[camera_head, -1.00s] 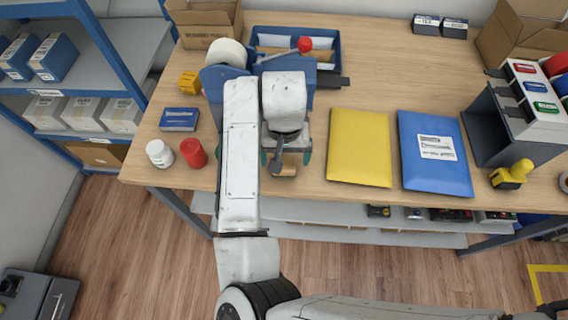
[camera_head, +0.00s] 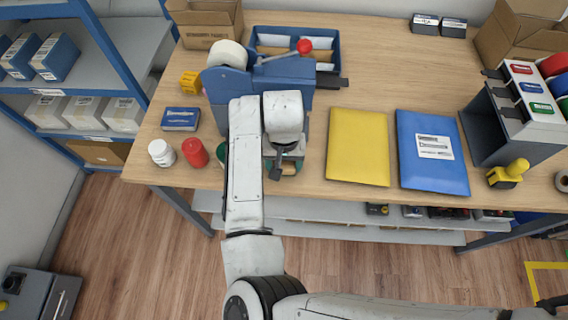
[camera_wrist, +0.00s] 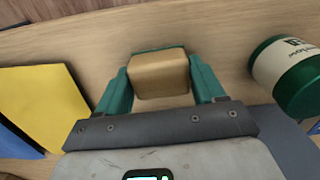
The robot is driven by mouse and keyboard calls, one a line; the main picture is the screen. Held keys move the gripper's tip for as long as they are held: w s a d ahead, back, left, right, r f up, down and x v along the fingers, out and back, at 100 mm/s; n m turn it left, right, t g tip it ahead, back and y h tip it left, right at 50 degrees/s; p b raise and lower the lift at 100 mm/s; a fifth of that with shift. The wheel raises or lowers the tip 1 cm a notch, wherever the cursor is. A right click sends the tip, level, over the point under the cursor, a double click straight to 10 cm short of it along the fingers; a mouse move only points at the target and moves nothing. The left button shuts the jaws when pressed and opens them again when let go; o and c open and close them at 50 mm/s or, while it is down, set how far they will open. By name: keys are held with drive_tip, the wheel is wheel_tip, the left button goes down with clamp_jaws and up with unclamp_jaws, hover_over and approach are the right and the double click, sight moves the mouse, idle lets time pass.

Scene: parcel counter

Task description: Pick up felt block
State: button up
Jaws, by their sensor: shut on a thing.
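The felt block is a small tan block with rounded edges. In the wrist view the felt block (camera_wrist: 159,74) sits between the two teal fingers of my gripper (camera_wrist: 160,84), with a finger against each side. My gripper is shut on it. In the head view my gripper (camera_head: 284,168) is over the front edge area of the wooden counter, left of the yellow envelope. A bit of the felt block (camera_head: 289,170) shows there, mostly hidden by my wrist. I cannot tell whether it touches the counter.
A green-and-white jar (camera_wrist: 288,74) stands close beside my gripper. A red jar (camera_head: 195,153) and a white jar (camera_head: 161,153) are to the left. A yellow envelope (camera_head: 358,147) and a blue envelope (camera_head: 433,153) lie to the right. A blue press (camera_head: 262,82) stands behind.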

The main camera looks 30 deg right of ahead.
drive_tip(key=c, duration=0.3)
drive_tip(key=shift+r, duration=0.1)
